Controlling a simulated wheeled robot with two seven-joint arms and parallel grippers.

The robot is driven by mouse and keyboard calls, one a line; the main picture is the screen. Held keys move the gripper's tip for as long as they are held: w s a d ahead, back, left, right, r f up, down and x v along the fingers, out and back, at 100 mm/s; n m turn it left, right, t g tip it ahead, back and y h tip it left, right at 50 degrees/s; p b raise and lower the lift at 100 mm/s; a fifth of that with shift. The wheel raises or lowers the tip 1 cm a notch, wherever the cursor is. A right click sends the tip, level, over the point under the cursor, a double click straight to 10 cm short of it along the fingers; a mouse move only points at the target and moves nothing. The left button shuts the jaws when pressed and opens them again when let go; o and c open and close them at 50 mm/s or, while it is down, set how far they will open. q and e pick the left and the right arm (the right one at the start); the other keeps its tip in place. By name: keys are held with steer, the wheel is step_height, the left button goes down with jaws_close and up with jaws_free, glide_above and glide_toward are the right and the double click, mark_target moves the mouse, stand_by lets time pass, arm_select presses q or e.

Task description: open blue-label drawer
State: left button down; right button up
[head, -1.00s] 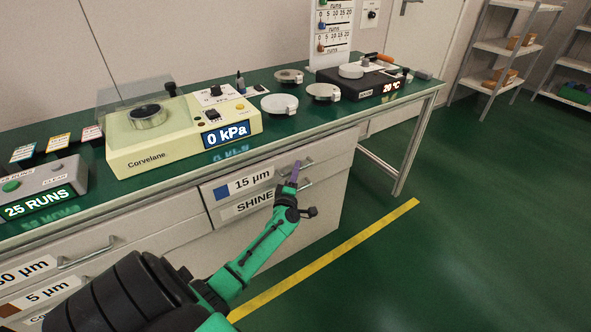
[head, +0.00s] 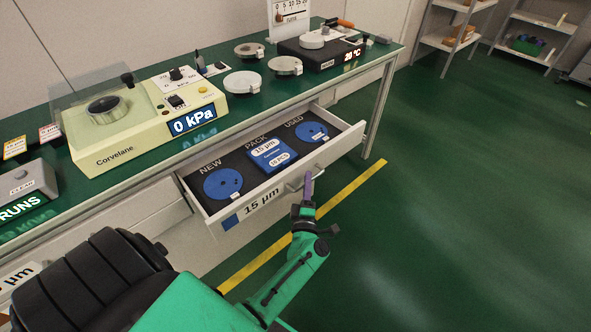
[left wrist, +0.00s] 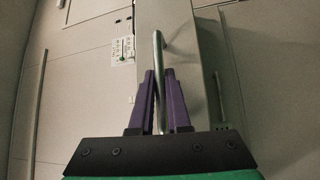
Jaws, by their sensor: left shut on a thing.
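The blue-label drawer (head: 340,152), marked 15 µm with a blue square, is pulled out from under the bench. Inside it lie a blue disc (head: 222,183) by NEW, a blue 15 µm pack (head: 271,154) by PACK and another blue disc (head: 311,131) by USED. My left gripper (head: 308,182) is at the drawer's front. In the left wrist view its purple fingers (left wrist: 160,100) are shut on the bar handle (left wrist: 158,60), one finger on each side. My right gripper is not in view.
The green bench top (head: 225,118) carries a cream Corvelane machine (head: 140,130), several metal dishes and a black heated unit (head: 320,50). Open green floor (head: 460,200) with a yellow line (head: 350,195) lies to the right. Shelves stand at the back right.

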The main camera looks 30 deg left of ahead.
arm_select(q)
steer(key=shift+s+d, duration=0.3)
steer(key=shift+d, duration=0.65)
steer(key=c, duration=0.9)
jaws_free()
